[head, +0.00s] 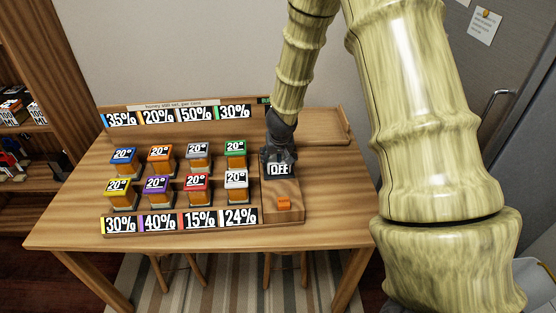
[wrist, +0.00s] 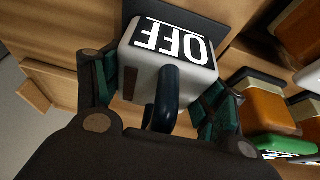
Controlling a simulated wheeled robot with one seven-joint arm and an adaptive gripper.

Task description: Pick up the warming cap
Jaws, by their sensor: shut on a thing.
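The warming cap is a pale grey block with a black label reading OFF (wrist: 172,45) and a dark blue looped handle. My gripper (wrist: 160,92) has its green-padded fingers on both sides of it and is shut on it. In the head view my gripper (head: 279,156) comes down from above over the right end of the wooden rack, with the OFF label (head: 279,170) showing just below the fingers. A dark plate (wrist: 200,14) shows beyond the cap in the wrist view. I cannot tell whether the cap touches the surface under it.
Two rows of honey jars with coloured lids marked 20° stand just left of my gripper, including a green-lidded jar (head: 235,148) and a white-lidded one (head: 236,181). Percentage signs (head: 181,220) line the rack.

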